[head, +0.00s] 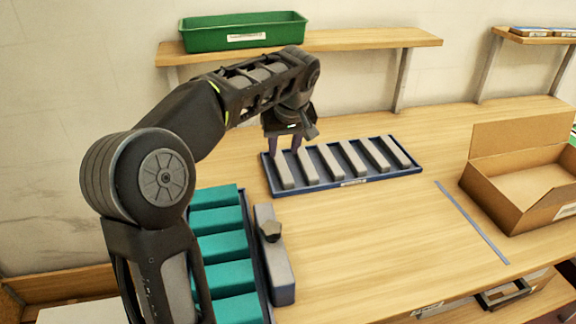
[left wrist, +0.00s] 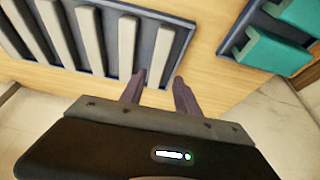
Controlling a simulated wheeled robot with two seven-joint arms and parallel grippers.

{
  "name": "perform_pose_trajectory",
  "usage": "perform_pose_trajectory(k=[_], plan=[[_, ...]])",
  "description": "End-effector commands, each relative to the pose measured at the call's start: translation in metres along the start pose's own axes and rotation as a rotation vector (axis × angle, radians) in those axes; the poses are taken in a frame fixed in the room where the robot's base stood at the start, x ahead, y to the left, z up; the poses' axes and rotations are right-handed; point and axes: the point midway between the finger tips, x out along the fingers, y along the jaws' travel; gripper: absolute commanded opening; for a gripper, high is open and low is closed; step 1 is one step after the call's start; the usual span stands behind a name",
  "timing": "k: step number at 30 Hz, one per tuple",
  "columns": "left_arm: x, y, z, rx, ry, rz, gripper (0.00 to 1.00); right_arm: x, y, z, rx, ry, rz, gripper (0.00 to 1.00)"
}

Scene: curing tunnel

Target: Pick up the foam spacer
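Several pale grey bars stand in a row in a shallow blue tray (head: 376,178); I take these for the foam spacers, though no label confirms it. The leftmost grey bar (head: 282,170) is nearest my left gripper (head: 285,146). In the left wrist view, my left gripper (left wrist: 159,80) has its two dark fingers apart, with the end of the nearest grey bar (left wrist: 160,48) showing between and beyond the tips. Nothing is visibly clamped. I cannot tell whether the fingers touch the bar. My right gripper is in neither view.
Teal blocks (head: 222,247) fill another tray beside my left arm. A grey-blue block with a dark knob (head: 271,230) lies next to it. A green bin (head: 243,32) sits on the back shelf. An open cardboard box (head: 515,195) stands right. The middle of the table is clear.

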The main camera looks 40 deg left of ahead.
Motion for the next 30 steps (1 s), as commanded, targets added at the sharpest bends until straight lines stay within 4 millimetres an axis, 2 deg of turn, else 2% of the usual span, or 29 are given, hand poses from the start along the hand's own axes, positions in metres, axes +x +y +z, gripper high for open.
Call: perform_pose_trajectory(k=[4, 11, 22, 30], plan=[[0.004, 0.000, 0.000, 0.000, -0.001, -0.001, 0.38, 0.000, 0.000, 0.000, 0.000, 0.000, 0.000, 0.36], [0.025, 0.000, 0.000, 0.000, -0.001, -0.001, 0.38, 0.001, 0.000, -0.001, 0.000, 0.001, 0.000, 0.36], [0.030, 0.001, 0.000, 0.000, -0.001, -0.001, 0.38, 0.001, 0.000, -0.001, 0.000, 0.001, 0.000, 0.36], [0.067, 0.002, -0.001, 0.001, -0.003, -0.002, 0.38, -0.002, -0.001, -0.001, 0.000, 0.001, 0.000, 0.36]])
